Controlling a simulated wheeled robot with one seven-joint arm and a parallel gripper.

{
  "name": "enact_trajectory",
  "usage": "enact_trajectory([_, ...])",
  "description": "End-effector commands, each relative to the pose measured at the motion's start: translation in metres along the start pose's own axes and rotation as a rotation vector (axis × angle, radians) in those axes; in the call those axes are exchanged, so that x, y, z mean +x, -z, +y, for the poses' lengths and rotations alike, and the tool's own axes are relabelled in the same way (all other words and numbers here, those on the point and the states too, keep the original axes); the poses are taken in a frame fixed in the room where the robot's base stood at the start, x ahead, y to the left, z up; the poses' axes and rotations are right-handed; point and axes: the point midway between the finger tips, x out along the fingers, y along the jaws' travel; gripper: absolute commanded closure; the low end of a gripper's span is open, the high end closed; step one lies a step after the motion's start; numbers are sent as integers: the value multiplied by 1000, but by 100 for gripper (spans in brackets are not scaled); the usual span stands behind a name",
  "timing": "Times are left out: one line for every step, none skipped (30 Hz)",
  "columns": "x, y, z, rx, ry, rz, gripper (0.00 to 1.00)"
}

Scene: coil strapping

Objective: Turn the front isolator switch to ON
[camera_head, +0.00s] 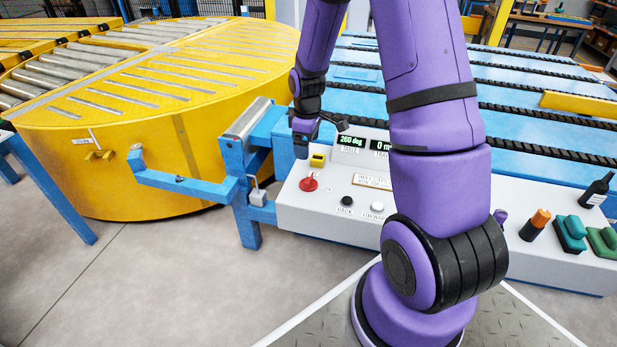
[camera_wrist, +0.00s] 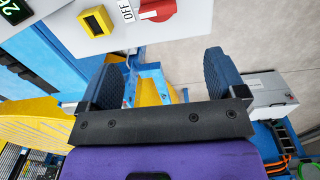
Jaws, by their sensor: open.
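The red rotary isolator switch (camera_head: 309,184) is at the left end of the white control panel (camera_head: 290,213), with a small label to its right. It also shows at the top edge of the wrist view (camera_wrist: 158,9), partly cut off, beside a label reading OFF. I cannot tell its exact setting. My gripper (camera_head: 302,146) hangs above the panel's left end, behind the switch and apart from it. In the wrist view its two dark fingers (camera_wrist: 163,58) are spread wide with nothing between them.
A yellow block (camera_head: 317,160) sits just behind the switch. Black (camera_head: 346,201) and white (camera_head: 377,207) buttons are to its right, with displays (camera_head: 352,141) behind. A blue bracket (camera_head: 190,184) juts out left of the panel. A dark bottle (camera_head: 597,190) stands far right.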

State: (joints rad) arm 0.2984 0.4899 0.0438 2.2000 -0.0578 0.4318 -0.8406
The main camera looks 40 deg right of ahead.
Motion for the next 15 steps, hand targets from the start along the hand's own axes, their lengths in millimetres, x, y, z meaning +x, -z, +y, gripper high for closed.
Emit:
enact_trajectory([11, -1, 2, -10, 10, -6, 11])
enact_trajectory([14, -2, 3, -16, 12, -7, 11])
enact_trajectory([19, -2, 4, -21, 16, -9, 11])
enact_trajectory([22, -2, 4, -24, 17, -10, 11])
enact_trajectory([24, -2, 5, -26, 18, -10, 11])
enact_trajectory([27, -2, 5, -29, 19, -10, 11])
enact_trajectory([29, -2, 6, -30, 19, -10, 11])
enact_trajectory([31, -3, 5, -31, 20, -11, 11])
enact_trajectory([35, -3, 5, -31, 21, -12, 11])
enact_trajectory([38, -3, 5, -31, 22, -12, 11])
enact_trajectory([42, -3, 5, -31, 21, -12, 11])
enact_trajectory([48, -3, 5, -31, 21, -12, 11])
enact_trajectory([52, -3, 4, -31, 22, -13, 11])
enact_trajectory([57, -3, 4, -31, 22, -13, 11])
enact_trajectory([64, -3, 4, -31, 22, -12, 11])
